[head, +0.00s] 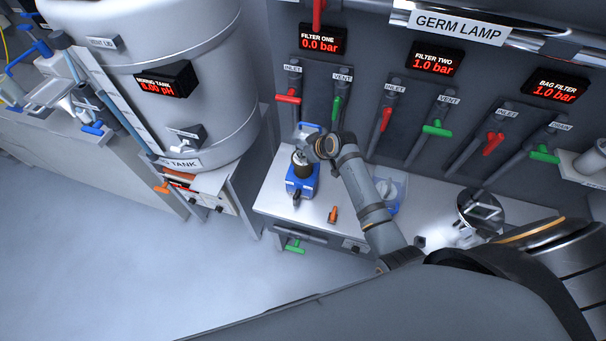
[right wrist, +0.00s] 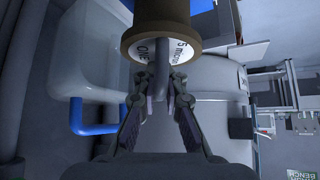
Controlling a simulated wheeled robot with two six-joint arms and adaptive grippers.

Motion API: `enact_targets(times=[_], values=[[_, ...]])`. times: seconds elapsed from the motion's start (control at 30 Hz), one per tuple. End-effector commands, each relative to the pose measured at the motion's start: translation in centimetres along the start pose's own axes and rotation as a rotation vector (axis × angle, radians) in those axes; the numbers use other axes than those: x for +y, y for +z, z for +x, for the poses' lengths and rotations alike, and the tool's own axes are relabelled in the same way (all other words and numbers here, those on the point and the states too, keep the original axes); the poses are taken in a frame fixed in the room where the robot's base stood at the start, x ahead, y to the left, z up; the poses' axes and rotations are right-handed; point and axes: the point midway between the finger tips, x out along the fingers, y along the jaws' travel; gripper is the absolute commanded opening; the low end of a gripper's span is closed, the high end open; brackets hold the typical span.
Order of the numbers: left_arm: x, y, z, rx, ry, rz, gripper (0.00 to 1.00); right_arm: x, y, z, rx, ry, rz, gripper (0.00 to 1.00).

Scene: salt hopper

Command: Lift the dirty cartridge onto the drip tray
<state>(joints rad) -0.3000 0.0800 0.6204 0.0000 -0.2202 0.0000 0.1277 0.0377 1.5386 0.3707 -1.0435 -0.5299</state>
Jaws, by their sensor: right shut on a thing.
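The dirty cartridge (right wrist: 160,32) is a brown cylinder with a pale end label reading "5 micron" and "ONE" in the right wrist view. My right gripper (right wrist: 159,92) is shut on the grey stem at its labelled end. In the head view the right gripper (head: 301,157) is over the left part of the bench, with the dark cartridge (head: 303,170) below it. A blue tray-like thing (head: 293,184), perhaps the drip tray, lies under the cartridge. I cannot tell whether the two touch. My left gripper is out of view.
An orange-brown fitting (head: 333,214) lies on the white bench (head: 275,203). A clear container (head: 399,183) with blue parts is partly behind my arm. A steel housing (head: 477,210) stands at right. Valve handles and the tank (head: 205,95) stand behind and left.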

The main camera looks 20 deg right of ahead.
Motion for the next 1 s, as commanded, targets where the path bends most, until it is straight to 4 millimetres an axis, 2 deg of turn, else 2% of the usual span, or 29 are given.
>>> enact_targets(times=[1.0], values=[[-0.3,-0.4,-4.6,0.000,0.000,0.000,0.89,0.1,-3.1,-3.5,0.001,0.000,0.000,0.00]])
